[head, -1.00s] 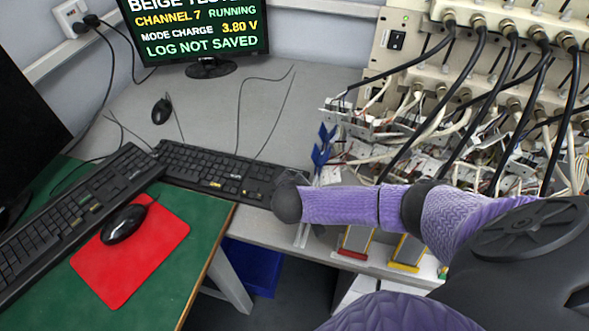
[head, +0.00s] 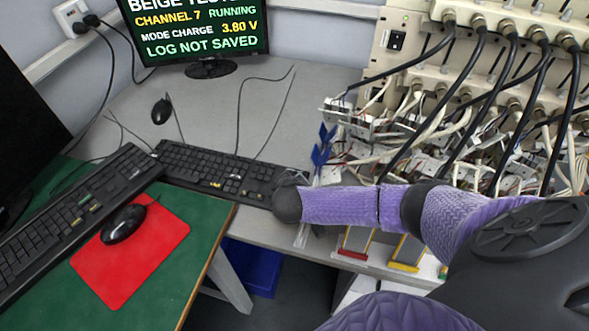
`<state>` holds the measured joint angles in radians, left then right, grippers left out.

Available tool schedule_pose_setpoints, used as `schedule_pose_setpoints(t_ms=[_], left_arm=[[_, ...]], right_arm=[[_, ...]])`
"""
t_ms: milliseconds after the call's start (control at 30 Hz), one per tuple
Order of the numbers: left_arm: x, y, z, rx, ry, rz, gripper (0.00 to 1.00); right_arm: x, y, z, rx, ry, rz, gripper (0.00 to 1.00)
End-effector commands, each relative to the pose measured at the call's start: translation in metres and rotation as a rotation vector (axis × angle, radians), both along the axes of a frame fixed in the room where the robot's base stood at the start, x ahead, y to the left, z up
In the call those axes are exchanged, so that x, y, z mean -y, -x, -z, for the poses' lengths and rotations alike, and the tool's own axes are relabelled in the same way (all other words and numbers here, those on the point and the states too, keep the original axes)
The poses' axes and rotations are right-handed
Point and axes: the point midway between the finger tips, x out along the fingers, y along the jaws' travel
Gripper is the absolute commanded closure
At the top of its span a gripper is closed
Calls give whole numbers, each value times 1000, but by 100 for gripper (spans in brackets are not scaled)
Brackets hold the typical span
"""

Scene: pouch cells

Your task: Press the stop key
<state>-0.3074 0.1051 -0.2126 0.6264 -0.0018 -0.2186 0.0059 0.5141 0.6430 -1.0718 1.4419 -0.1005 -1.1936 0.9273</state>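The black keyboard (head: 205,168) lies on the grey desk below the tester monitor. It has a few yellowish marked keys, but their labels are too small to read, so I cannot tell which is the stop key. My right arm, in a purple sleeve, comes in from the right. Its dark rounded end (head: 288,204) is at the keyboard's right end and hides part of it. I cannot tell whether it touches the keys, and no separate fingers show. The monitor (head: 203,30) reads CHANNEL 7 RUNNING, MODE CHARGE 3.80 V, LOG NOT SAVED. My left gripper is out of view.
A second keyboard (head: 60,225) and a mouse (head: 123,224) on a red mat (head: 155,262) are on the green desk at left. Another mouse (head: 161,111) lies on the grey desk. A cabled tester rack (head: 480,70) fills the right. The desk behind the keyboard is mostly clear.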

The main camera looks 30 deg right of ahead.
Motion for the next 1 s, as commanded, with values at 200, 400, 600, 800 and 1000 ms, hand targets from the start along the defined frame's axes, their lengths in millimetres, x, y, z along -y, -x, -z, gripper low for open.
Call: schedule_pose_setpoints(t_ms=[200,400,600,800,1000], left_arm=[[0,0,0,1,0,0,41],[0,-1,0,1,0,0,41],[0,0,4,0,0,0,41],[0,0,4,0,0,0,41],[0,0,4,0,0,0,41]], right_arm=[[0,0,0,0,0,0,100],[0,0,1,0,0,0,100],[0,0,8,-1,-1,0,100],[0,0,8,0,0,0,100],[0,0,9,0,0,0,100]])
